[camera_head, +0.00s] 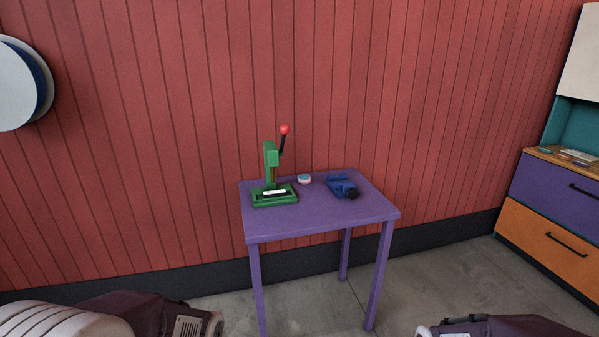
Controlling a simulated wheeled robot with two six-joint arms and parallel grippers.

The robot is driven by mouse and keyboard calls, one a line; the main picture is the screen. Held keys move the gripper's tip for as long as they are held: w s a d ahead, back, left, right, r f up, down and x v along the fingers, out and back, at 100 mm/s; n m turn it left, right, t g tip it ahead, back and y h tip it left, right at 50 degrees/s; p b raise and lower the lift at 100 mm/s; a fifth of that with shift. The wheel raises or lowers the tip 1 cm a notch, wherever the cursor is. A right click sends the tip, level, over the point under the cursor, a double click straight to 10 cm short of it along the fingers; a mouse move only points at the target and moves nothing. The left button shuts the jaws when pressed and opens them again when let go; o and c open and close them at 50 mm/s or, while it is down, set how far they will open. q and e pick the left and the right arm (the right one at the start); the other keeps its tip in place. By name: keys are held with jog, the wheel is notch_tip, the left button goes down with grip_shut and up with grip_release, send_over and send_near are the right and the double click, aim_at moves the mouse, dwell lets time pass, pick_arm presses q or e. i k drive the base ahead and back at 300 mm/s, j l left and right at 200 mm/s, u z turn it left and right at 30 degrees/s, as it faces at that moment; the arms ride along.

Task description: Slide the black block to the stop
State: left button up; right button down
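A green press (271,179) stands upright at the back left of the purple table (318,217). Its dark lever with a red ball knob (284,129) points up. A white strip (274,192) lies on the press base. A blue device (338,183) lies at the right of the table top, with a small black part (352,194) at its front right end. I cannot tell whether this black part is the black block. No stop can be made out at this distance. Only parts of my arms show at the bottom edge, well short of the table; neither gripper is in view.
A small round white and reddish container (304,179) stands between the press and the blue device. The table's front part is clear. A red plank wall is close behind. A drawer cabinet (552,202) stands at the right. Bare grey floor lies in front.

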aim_at(279, 193)
jog(key=i+l+u, duration=0.1)
jog(key=i+u, duration=0.3)
jog(key=i+l+u, duration=0.2)
jog(key=i+u, duration=0.2)
jog(key=i+l+u, duration=0.75)
